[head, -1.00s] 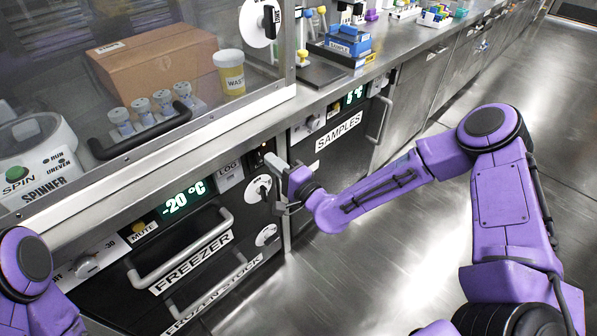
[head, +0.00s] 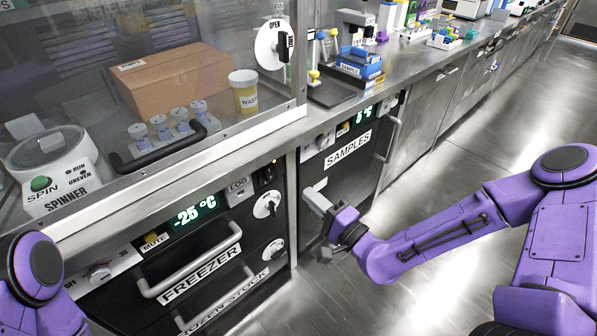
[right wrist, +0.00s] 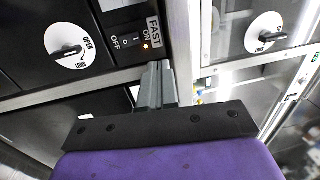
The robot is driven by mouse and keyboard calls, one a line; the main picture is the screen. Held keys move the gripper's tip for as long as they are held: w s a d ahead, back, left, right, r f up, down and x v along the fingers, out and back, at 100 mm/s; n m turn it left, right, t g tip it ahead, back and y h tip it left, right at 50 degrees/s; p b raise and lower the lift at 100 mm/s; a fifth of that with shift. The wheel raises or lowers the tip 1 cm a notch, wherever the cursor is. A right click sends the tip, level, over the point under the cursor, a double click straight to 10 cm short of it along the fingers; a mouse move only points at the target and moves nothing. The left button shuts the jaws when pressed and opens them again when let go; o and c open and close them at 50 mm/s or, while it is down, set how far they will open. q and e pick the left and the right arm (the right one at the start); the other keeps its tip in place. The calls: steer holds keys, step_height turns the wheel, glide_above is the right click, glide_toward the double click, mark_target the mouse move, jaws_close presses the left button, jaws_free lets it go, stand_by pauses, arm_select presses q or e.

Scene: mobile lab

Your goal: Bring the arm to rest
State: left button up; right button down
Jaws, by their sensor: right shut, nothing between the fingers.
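My right gripper (head: 314,197) reaches in from the right in the head view, in front of the dark cabinet fronts near the gap between the freezer and the samples unit. It is shut and empty, and looks clear of the panels. In the right wrist view its grey fingers (right wrist: 157,84) are closed together below the FAST switch (right wrist: 148,38), which has an orange light. My purple right arm (head: 440,232) is stretched out low over the floor. Only a purple part of my left arm (head: 40,275) shows at the lower left; its gripper is not in view.
The freezer (head: 215,262) shows -25 °C, with a bar handle standing out. The samples unit (head: 345,150) has its own handle (head: 393,139). The counter edge and the glass-fronted hood (head: 160,125) lie above. The floor (head: 425,185) at right is open.

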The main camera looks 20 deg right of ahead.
steer(key=s+d+f+n+g+h+p, duration=0.1)
steer(key=s+d+f+g+h+p, duration=0.15)
steer(key=s+f+g, duration=0.4)
steer(key=s+d+f+n+g+h+p, duration=0.1)
steer(key=s+f+g+h+p, duration=0.25)
steer(key=f, duration=0.55)
steer(key=s+d+n+g+h+p, duration=0.2)
steer(key=s+d+p, duration=0.1)
steer(key=s, duration=0.5)
steer(key=s+d+n+g+h+p, duration=0.2)
steer(key=s+d+p, duration=0.1)
steer(key=s, duration=0.5)
steer(key=shift+s+d+f+n+g+h, duration=0.15)
steer(key=shift+d+n+g+h, duration=0.15)
steer(key=shift+d+n+g, duration=0.15)
